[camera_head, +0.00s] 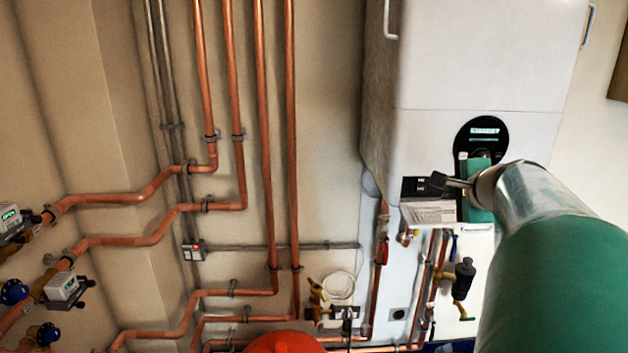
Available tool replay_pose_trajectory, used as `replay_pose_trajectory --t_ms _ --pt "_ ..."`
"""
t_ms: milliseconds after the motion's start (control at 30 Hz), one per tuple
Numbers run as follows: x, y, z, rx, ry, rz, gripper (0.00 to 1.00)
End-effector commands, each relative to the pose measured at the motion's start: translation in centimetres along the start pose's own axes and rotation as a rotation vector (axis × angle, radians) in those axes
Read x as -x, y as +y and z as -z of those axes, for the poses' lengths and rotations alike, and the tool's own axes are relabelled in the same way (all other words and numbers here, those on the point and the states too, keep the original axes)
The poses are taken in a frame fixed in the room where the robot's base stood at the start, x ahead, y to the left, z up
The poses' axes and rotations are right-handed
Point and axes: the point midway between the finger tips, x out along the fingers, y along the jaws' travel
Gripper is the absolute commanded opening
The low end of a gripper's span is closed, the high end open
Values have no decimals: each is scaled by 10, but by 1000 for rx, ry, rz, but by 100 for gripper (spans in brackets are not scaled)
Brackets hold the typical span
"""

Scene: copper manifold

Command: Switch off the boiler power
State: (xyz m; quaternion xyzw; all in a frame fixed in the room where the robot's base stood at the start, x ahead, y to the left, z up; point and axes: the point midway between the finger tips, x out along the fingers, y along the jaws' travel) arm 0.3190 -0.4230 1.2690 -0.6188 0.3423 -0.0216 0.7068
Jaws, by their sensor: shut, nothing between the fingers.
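The white boiler (480,60) hangs on the wall at the upper right. A black switch panel (416,187) sits low on its front, at the left, above a printed label (428,213). The switch's on or off position is too small to tell. A round dark dial panel with a lit display (485,131) lies to the right, partly hidden by my arm. My gripper (438,181) reaches in from the right, shut and empty. Its dark fingertips are at the right edge of the switch panel. I cannot tell whether they touch it.
Copper pipes (262,130) run down the wall at the left and centre. Below the boiler are a red-handled valve (383,251), a black-and-brass valve (463,278) and more pipes. Grey actuators (64,287) and blue-capped valves (14,291) stand at the far left.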

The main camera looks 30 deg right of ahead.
Motion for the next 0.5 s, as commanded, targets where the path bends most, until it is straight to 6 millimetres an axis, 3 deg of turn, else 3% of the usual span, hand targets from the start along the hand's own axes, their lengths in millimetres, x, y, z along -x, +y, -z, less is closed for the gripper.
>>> replay_pose_trajectory --t_ms 500 --pt "-98 0 0 -1 -1 -3 0"
